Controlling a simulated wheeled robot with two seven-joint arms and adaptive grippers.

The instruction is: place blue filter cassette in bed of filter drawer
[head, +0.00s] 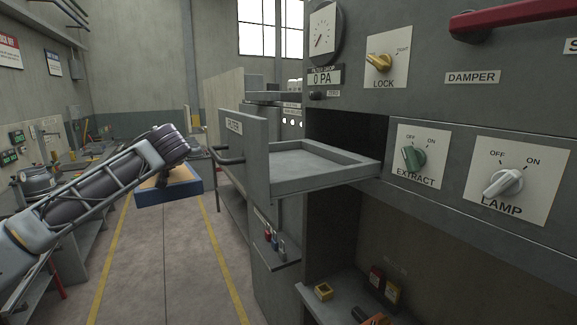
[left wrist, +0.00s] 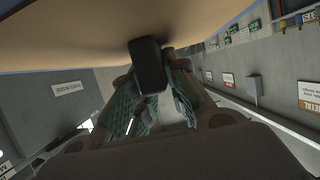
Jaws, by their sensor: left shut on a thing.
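The blue filter cassette (head: 165,195) has blue sides and a tan top. It hangs above the aisle floor, to the left of the drawer and apart from it. My left gripper (head: 162,178) is shut on it, mostly hidden behind my arm. The left wrist view shows the cassette's tan face (left wrist: 70,40) and a black grip (left wrist: 148,66) between my left fingers (left wrist: 150,95). The filter drawer (head: 315,182) is pulled out of the grey cabinet, and its visible bed is bare. Its front panel (head: 250,150) stands upright. My right gripper is not in view.
The drawer's dark bar handle (head: 228,160) sticks out toward the aisle. The cabinet carries a lock knob (head: 380,62), an extract knob (head: 413,157), a lamp knob (head: 503,184) and a red damper handle (head: 510,17). A low shelf (head: 275,255) holds small items below. Cluttered benches line the left.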

